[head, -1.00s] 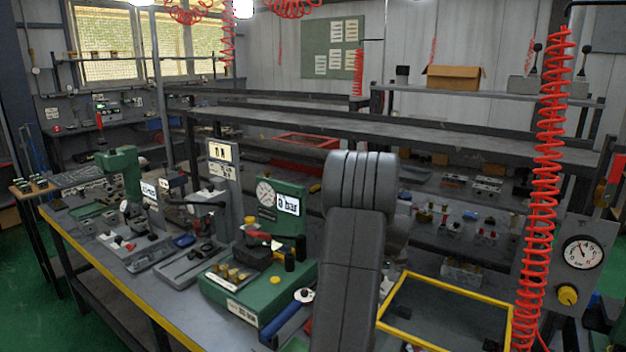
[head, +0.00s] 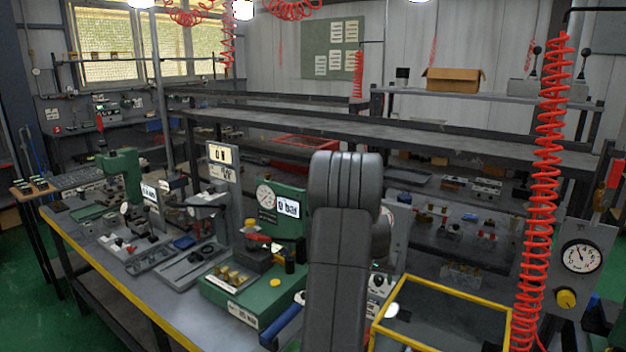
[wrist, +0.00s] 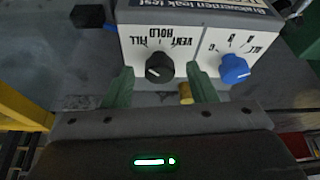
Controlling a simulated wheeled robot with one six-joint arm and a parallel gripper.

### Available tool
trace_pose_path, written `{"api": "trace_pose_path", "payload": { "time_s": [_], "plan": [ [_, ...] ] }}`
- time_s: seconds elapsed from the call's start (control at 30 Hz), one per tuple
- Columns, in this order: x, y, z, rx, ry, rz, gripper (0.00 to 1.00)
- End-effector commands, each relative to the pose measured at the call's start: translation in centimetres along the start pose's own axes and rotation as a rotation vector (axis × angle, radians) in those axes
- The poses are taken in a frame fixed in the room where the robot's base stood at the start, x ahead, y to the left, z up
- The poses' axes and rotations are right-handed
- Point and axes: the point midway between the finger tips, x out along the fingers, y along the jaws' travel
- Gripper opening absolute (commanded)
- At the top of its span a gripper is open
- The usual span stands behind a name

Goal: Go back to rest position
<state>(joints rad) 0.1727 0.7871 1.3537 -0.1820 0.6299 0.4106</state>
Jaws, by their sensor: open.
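My gripper (wrist: 161,90) shows in the wrist view with its two green fingers spread apart and nothing held between them. A light panel (wrist: 200,45), upside down in this view, lies just past the fingertips, with a black knob (wrist: 159,67) marked FILL, HOLD and VENT and a blue knob (wrist: 234,69). The black knob lies in line with the gap between the fingers; I cannot tell how far off it is. In the head view my arm stands up at the middle and hides the gripper.
A green test block (head: 240,298) with a gauge stands on the bench left of my arm. A yellow-framed tray (head: 445,291) lies to the right. A red coiled hose (head: 545,180) hangs at the right, beside a gauge panel (head: 590,235). Shelves (head: 400,135) stand behind.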

Motion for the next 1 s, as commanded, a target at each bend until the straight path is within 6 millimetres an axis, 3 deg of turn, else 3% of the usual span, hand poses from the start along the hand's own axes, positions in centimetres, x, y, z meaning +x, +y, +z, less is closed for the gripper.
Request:
{"api": "trace_pose_path", "payload": {
  "time_s": [0.5,1.0],
  "plan": [
    [0.01,-0.26,0.02,0.208,0.000,0.087,0.52],
    [-0.06,-0.26,0.02,0.231,0.000,0.095,0.52]
  ]
}}
